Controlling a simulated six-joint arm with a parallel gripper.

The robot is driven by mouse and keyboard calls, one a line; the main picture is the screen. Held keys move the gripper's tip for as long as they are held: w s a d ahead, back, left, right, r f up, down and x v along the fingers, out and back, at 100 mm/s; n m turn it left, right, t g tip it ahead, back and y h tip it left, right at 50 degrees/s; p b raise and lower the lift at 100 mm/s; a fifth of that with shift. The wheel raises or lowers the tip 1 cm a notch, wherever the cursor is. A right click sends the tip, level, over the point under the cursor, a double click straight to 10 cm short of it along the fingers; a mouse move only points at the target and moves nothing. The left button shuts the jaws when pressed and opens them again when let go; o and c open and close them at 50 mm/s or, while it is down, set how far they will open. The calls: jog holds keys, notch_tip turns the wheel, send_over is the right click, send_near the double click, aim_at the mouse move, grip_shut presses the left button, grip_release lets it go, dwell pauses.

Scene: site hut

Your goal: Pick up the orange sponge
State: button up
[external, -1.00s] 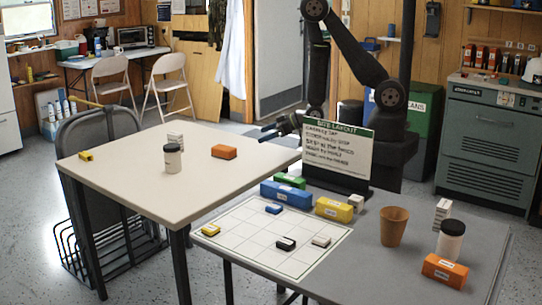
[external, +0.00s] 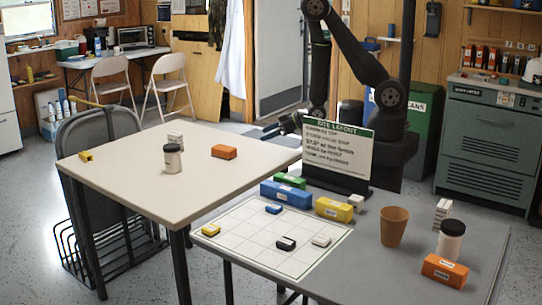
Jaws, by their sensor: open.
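A plain orange block (external: 223,152), which looks like the sponge, lies on the white table (external: 140,190) right of its middle. A second orange block (external: 445,270) with a white label lies at the front right of the grey table (external: 350,285). My gripper (external: 267,132) is open and empty beyond the far edge of the white table, with its fingers pointing left. It is apart from both orange blocks. The sign hides part of my arm's lower end.
A black-lidded jar (external: 173,158), a white stack (external: 175,140) and a small yellow block (external: 86,156) stand on the white table. A sign (external: 337,152), gridded sheet (external: 262,240), coloured blocks, a brown cup (external: 393,226) and another jar (external: 450,240) occupy the grey table.

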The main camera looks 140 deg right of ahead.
notch_tip(320, 180, up, 16)
jog(key=m+g+y, duration=0.6)
jog(key=g+y, duration=0.1)
jog(key=y, duration=0.4)
send_over(226, 148)
jog(key=f, duration=1.7)
jog(key=shift+d+f, duration=0.2)
jog(key=shift+f, duration=0.05)
jog(key=f, duration=0.5)
jog(key=shift+s+a+f, duration=0.1)
jog(key=shift+a, duration=0.1)
jog(key=c, duration=1)
jog(key=shift+c, duration=0.2)
